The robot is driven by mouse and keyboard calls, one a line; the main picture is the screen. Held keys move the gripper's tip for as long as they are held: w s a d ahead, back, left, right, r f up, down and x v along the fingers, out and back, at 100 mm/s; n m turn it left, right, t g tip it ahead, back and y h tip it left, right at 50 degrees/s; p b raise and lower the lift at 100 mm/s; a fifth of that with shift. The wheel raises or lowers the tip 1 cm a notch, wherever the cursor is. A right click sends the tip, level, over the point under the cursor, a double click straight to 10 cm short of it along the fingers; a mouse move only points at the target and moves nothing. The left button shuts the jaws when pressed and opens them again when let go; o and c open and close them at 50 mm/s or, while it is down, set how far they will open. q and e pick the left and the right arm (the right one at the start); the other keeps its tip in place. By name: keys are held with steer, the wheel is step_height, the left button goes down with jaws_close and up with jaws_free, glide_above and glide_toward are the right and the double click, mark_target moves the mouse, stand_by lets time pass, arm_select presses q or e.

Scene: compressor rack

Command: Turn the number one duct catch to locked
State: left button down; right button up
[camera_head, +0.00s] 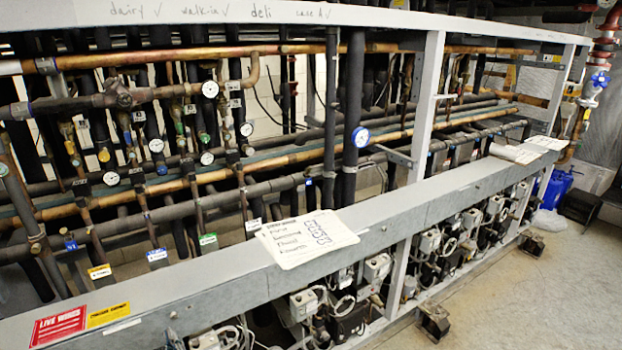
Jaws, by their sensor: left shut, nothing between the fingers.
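Only what looks like the tip of my left gripper (173,340) shows, small and dark at the bottom edge, just by the lower edge of the rack's front rail. It is shut and holds nothing; the rest of it is outside the picture. My right gripper is not in view. I cannot make out a number one duct catch, or whether one is locked. The compressor rack (190,296) fills the view, with its grey rail running from lower left to upper right.
A red label (59,326) and a yellow label (108,314) are at lower left. Compressors sit below. Bare floor (530,300) is at right.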

mark_target(166, 312)
arm_select(q)
steer(key=x, duration=0.3)
steer(key=shift+w+a, duration=0.15)
steer(key=shift+w, duration=0.2)
steer(key=shift+w+a+p, duration=0.4)
steer(key=shift+w+p, duration=0.15)
steer(key=shift+w, duration=0.05)
steer(key=shift+r, duration=0.1)
steer(key=shift+d, duration=0.1)
steer(key=shift+d, duration=0.1)
